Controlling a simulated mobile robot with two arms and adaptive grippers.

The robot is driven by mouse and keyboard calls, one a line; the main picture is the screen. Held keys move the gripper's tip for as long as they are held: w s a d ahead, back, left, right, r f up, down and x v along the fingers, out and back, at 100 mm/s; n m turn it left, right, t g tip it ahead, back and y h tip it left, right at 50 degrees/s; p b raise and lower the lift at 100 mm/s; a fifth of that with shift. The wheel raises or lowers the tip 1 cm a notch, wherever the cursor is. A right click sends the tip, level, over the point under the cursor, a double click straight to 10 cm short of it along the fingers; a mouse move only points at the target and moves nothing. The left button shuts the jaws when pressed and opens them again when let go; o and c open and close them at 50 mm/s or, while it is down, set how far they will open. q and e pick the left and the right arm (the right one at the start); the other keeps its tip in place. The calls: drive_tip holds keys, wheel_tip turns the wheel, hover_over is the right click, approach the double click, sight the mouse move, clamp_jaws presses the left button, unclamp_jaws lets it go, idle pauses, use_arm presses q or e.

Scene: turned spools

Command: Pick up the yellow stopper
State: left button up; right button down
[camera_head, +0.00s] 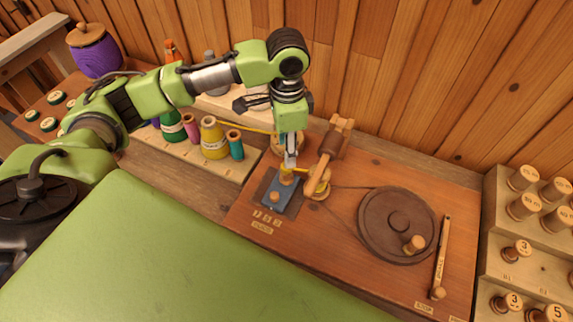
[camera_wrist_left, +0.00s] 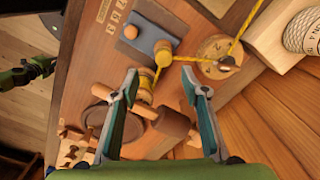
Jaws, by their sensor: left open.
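A yellow stopper (camera_head: 286,177), a short upright cylinder, stands on a blue plate (camera_head: 270,195) on the wooden bench board. In the left wrist view the stopper (camera_wrist_left: 163,52) is at upper middle, at the edge of the blue plate (camera_wrist_left: 150,24). My left gripper (camera_head: 290,160) points down close to the stopper in the head view. In the left wrist view my left gripper (camera_wrist_left: 158,80) has its fingers wide apart with nothing held. The stopper shows beyond the fingertips; contact cannot be told. A green and black part at the left edge looks like my right gripper (camera_wrist_left: 35,72).
A yellow thread runs near the stopper, with a yellow spool (camera_wrist_left: 146,90) beside it. A wooden roller (camera_head: 335,145), dark wheel (camera_head: 375,220) and lever (camera_head: 441,258) stand right. Coloured spools (camera_head: 213,140) line the back left. A green surface (camera_head: 150,260) fills the front.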

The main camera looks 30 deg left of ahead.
sight(287, 170)
use_arm(q)
drive_tip(key=shift+w+f, duration=0.25)
drive_tip(key=shift+f, duration=0.95)
drive_tip(key=shift+w+f, duration=0.15)
drive_tip(key=shift+f, duration=0.15)
drive_tip(key=f+p, duration=0.1)
drive_tip(key=f, duration=0.3)
drive_tip(key=shift+a+p, duration=0.2)
drive_tip(key=shift+p, duration=0.15)
drive_tip(key=shift+f, duration=0.55)
use_arm(e)
drive_tip(key=shift+s+a+r, duration=0.15)
drive_tip(key=shift+r, duration=0.3)
drive_tip(key=shift+s+a+r, duration=0.1)
drive_tip(key=shift+r, duration=0.3)
use_arm(q)
drive_tip(key=c, duration=0.8)
use_arm(e)
drive_tip(key=shift+s, duration=0.2)
